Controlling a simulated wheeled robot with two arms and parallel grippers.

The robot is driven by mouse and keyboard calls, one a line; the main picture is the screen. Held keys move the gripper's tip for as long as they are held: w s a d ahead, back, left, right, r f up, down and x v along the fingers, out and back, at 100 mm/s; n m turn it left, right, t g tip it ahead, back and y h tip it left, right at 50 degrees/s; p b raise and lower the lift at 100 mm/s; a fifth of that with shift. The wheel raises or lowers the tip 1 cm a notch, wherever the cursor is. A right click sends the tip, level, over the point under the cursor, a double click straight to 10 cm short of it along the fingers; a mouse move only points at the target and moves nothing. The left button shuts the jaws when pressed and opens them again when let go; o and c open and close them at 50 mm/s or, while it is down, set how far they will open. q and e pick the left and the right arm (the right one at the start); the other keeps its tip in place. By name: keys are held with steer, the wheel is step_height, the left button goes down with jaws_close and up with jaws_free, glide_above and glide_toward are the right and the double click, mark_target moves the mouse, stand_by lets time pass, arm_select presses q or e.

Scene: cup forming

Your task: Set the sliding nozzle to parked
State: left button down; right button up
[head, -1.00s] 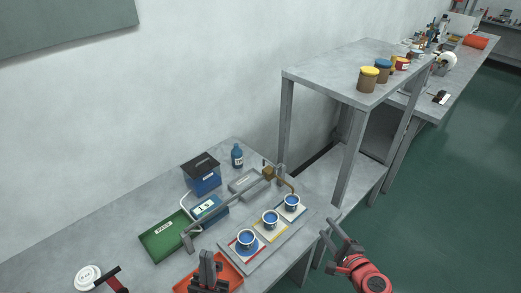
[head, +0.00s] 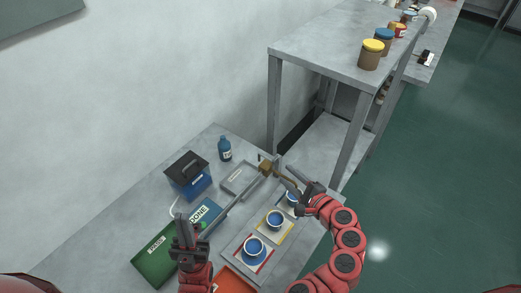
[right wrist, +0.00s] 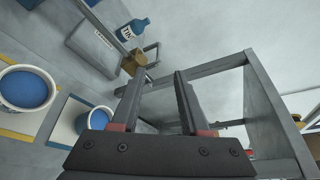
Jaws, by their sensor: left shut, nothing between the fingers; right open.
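The sliding nozzle's brass block (head: 267,168) sits near the far end of a grey rail (head: 238,200), and its curved spout reaches toward the farthest cup (head: 291,197). In the right wrist view the brass block (right wrist: 134,62) shows just left of the fingertips. My right gripper (head: 303,184) is open and empty beside the spout; contact cannot be told. Its fingers also show apart in the right wrist view (right wrist: 158,75). A grey labelled plate (head: 240,178) lies left of the block; its text is too small to read. My left gripper (head: 181,217) is shut and empty over the table's near left.
Two more cups of blue liquid (head: 275,219) (head: 254,247) stand in line on coloured mats. A raised shelf (head: 325,55) stands behind.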

mark_target(264, 155)
steer(key=p+x, duration=0.3)
steer(key=x, duration=1)
steer(key=shift+w+a+f, duration=0.1)
steer(key=shift+w+a, duration=0.1)
steer(key=shift+w, duration=0.05)
steer(key=shift+w+a, duration=0.2)
steer(key=shift+w, duration=0.1)
steer(key=shift+w+a+f, duration=0.25)
steer(key=shift+w+a, duration=0.05)
steer(key=shift+w, duration=0.1)
jaws_close()
stand_by(0.5)
